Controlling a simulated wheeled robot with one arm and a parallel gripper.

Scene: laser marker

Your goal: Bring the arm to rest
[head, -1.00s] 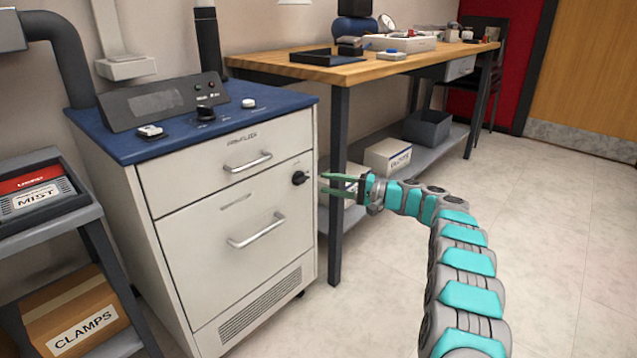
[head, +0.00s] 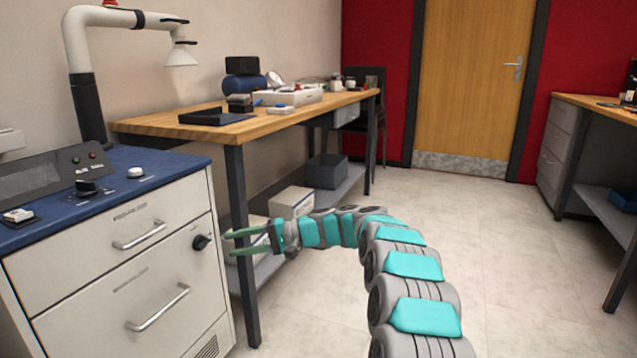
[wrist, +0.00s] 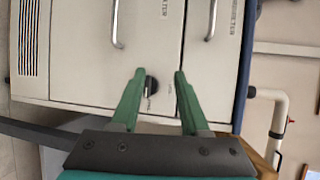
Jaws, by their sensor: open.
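My gripper (head: 226,243) is open and empty, its two green fingers pointing left at the laser marker cabinet (head: 125,225). In the head view the fingertips are just right of a black knob (head: 201,242) on the cabinet front. In the wrist view the knob (wrist: 150,86) shows between the open fingers (wrist: 153,80), close to the left one. I cannot tell whether a finger touches it. My arm is stretched out in front of me, with teal and grey links bending left toward the cabinet.
A wooden workbench (head: 160,126) with small items on top stands behind the gripper, its dark front leg (head: 243,270) close by. A white box (head: 291,203) and a grey bin (head: 326,172) sit on its lower shelf. Open floor (head: 490,270) lies to the right, toward a wooden door (head: 470,90).

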